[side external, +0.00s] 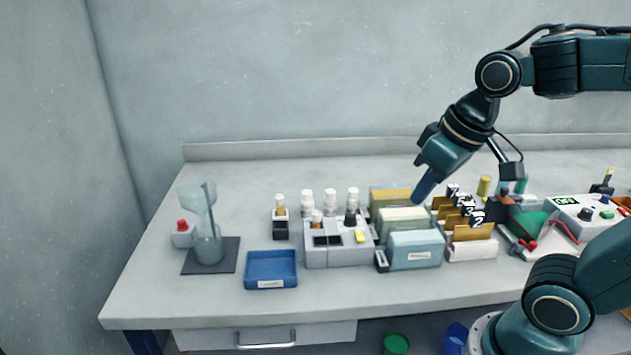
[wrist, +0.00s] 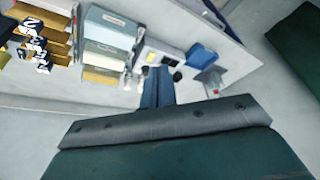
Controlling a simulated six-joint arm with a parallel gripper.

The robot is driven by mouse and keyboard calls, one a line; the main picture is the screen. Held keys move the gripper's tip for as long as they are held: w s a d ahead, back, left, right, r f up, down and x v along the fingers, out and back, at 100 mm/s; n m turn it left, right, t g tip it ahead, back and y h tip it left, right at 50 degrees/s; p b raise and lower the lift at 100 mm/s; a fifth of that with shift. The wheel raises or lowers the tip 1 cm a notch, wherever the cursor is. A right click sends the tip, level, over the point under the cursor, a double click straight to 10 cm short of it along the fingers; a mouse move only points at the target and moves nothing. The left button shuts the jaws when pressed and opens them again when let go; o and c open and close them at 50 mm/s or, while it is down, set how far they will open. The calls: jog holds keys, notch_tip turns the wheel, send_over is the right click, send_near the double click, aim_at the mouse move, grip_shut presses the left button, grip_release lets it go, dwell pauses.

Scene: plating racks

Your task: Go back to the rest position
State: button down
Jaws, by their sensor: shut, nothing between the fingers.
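My gripper (side external: 424,187) is shut and empty. In the side external view it points down and to the left, in the air near the row of upright blocks at the middle right of the bench. In the wrist view its shut fingers (wrist: 157,86) show at the centre. The blocks are a tan one (side external: 388,196) at the back, a pale green one (side external: 402,218) in the middle and a light blue one (side external: 415,250) in front. I cannot tell the exact height of the fingertips above the bench.
Left of the blocks stand a grey device (side external: 338,253), several white-capped bottles, a blue tray (side external: 270,269) and a glass vessel (side external: 207,240) on a dark mat. To the right are tan racks (side external: 470,232) with black-and-white tags and a white control box (side external: 575,214). The front bench strip is clear.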

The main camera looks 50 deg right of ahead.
jog(key=shift+n+t, duration=0.4)
jog(key=shift+t, duration=0.3)
jog(key=shift+s+a+r, duration=0.1)
jog(key=shift+s+a, duration=0.1)
jog(key=shift+s, duration=0.95)
jog(key=shift+s+a+r, duration=0.1)
jog(key=shift+s+a, duration=0.1)
jog(key=shift+s, duration=0.95)
jog(key=shift+w, duration=0.1)
jog(key=m+g, duration=0.6)
jog(key=m, duration=0.3)
send_over(359, 233)
jog(key=shift+w+f, duration=0.1)
jog(key=shift+f, duration=1.2)
jog(key=shift+f, duration=0.2)
notch_tip(359, 233, down, 14)
jog(key=shift+r, duration=0.2)
